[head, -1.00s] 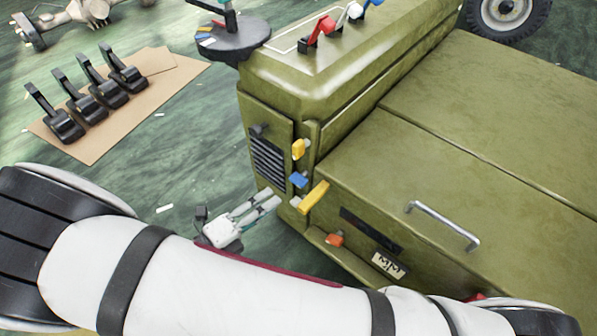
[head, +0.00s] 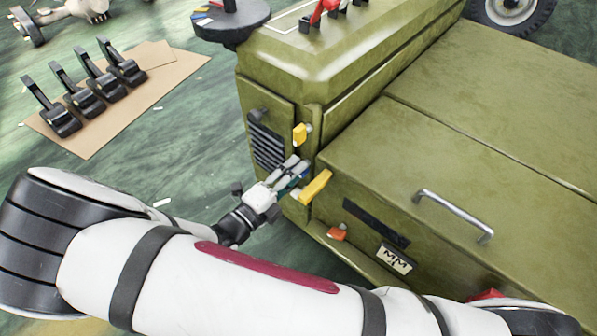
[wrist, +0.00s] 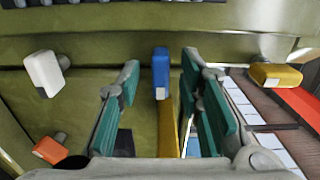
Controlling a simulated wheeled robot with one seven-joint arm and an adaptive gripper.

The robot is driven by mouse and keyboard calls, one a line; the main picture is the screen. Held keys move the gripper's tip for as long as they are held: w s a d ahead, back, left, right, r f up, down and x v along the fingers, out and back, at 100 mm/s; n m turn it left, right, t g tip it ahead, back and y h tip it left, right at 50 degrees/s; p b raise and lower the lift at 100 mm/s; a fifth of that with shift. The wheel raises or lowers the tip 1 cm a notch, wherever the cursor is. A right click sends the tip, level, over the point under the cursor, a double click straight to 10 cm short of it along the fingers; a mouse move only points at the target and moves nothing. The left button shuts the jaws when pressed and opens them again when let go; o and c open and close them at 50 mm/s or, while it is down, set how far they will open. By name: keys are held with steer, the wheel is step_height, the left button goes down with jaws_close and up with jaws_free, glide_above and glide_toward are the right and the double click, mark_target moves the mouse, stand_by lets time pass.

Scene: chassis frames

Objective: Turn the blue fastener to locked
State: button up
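The blue fastener (wrist: 160,72) stands on the olive panel in the wrist view, upright between my two fingers. My gripper (wrist: 161,68) is open, with a teal-padded finger on each side and a visible gap to the fastener. In the head view my gripper (head: 299,166) is at the front corner of the olive chassis and hides most of the blue fastener; only a small bit of blue shows by the fingertips.
A long yellow lever (head: 317,187) sits close beside my fingertips; it also shows just below the blue fastener in the wrist view (wrist: 168,128). Another yellow fastener (head: 300,134) is above, an orange one (head: 337,233) below. A white fastener (wrist: 43,73) is at left.

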steer(key=shift+x, duration=0.9)
steer(key=shift+c, duration=0.3)
jaws_close()
